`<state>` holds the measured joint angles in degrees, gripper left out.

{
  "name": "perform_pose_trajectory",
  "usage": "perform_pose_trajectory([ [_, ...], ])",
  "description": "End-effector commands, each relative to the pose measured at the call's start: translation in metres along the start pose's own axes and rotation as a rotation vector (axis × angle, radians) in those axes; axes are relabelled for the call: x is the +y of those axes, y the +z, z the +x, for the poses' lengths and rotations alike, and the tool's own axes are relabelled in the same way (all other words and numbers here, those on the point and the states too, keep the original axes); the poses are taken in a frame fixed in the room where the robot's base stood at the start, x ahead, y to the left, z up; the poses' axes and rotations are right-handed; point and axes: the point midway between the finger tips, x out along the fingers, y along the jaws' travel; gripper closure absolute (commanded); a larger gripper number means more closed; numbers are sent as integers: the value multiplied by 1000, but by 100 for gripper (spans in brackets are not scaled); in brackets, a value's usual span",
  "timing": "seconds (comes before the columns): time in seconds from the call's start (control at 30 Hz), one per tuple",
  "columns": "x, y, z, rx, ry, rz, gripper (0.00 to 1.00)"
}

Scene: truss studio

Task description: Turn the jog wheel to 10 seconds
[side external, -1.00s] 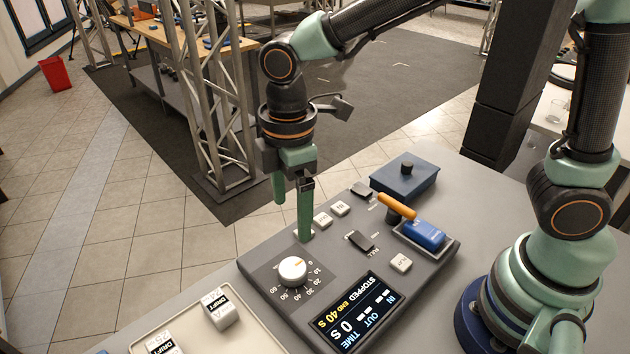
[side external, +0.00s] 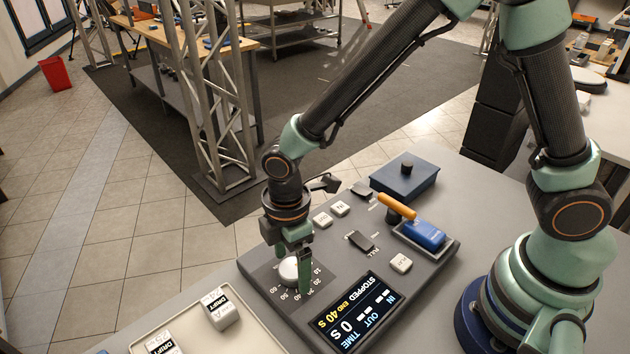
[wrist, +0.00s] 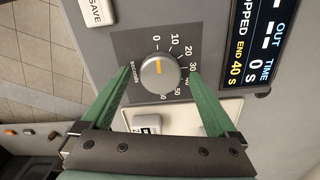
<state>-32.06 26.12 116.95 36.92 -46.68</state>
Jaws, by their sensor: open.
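The jog wheel (side external: 289,270) is a round pale knob on a dark dial plate of the grey console. In the wrist view the knob (wrist: 159,73) shows an orange mark pointing at 0 on a seconds scale running to 60. My gripper (wrist: 153,62) is open, with one green finger on each side of the knob in that view and gaps between. In the side view my gripper (side external: 294,275) is down at the dial, one finger in front of the knob and partly hiding it. The display (side external: 356,312) reads STOPPED, END 40 S, TIME 0 S.
A blue box with a black knob (side external: 405,181), an orange-handled lever (side external: 397,206) and several white keys (side external: 340,209) stand around the console. A tray (side external: 248,334) with white DRIFT blocks (side external: 220,309) lies beside the dial.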

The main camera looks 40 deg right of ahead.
Motion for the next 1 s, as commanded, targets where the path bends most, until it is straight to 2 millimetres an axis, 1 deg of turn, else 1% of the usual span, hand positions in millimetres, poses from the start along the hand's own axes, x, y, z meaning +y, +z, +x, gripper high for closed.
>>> perform_pose_trajectory([
  [0.3, 0, 0, 3, 0, 0, 0, 6],
  [0.33, 0, 0, 3, 0, 0, 0, 14],
  [0.37, 0, 0, 3, 0, 0, 0, 25],
  [0.4, 0, 0, 3, 0, 0, 0, 41],
  [0.47, 0, 0, 2, 0, 0, 0, 64],
  [0.5, 0, 0, 2, 0, 0, 0, 79],
  [0.53, 0, 0, 2, 0, 0, 0, 90],
  [0.57, 0, 0, 2, 0, 0, 0, 92],
  [0.77, 0, 0, 2, 0, 0, 19, 92],
  [1.0, 0, 0, 2, -1, -1, 130, 92],
])
